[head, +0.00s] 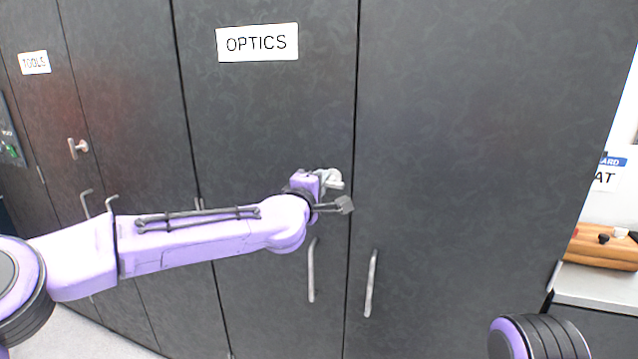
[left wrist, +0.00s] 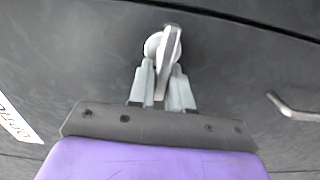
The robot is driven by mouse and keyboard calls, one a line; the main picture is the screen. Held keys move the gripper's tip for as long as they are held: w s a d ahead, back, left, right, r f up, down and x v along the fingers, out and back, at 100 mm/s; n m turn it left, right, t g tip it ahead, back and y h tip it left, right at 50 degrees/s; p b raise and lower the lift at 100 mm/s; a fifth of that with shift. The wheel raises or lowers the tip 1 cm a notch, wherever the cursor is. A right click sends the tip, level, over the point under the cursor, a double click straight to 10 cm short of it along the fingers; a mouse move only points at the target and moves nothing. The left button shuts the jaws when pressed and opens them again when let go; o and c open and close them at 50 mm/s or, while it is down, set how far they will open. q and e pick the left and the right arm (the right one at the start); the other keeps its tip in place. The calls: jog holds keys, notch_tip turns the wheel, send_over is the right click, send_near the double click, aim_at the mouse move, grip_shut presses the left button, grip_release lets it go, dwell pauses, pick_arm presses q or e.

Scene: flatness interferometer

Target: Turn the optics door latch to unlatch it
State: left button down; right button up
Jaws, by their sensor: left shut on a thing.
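The optics door (head: 265,120) is a dark panel with a white OPTICS label (head: 258,43) and looks closed. Its latch (head: 332,176) is a silver turn handle near the door's right edge, partly hidden by my left gripper (head: 338,192). In the left wrist view the latch (left wrist: 168,50) has a round base and a lever that reaches down between the two grey fingers of my left gripper (left wrist: 162,90). The fingers are shut on the lever. Part of my right arm shows at the lower right of the head view; its gripper is out of view.
Vertical bar handles (head: 311,270) and (head: 371,284) flank the door seam below the latch. A TOOLS door (head: 35,100) with its own latch (head: 78,147) is at left. A counter with a wooden tray (head: 603,252) stands at right.

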pick_arm(q)
jog(key=c, duration=1.1)
grip_release()
jog(key=shift+c, duration=0.2)
jog(key=b+v, duration=0.3)
jog(key=v, duration=0.7)
jog(key=shift+s+a, duration=0.15)
jog(key=shift+s, duration=0.15)
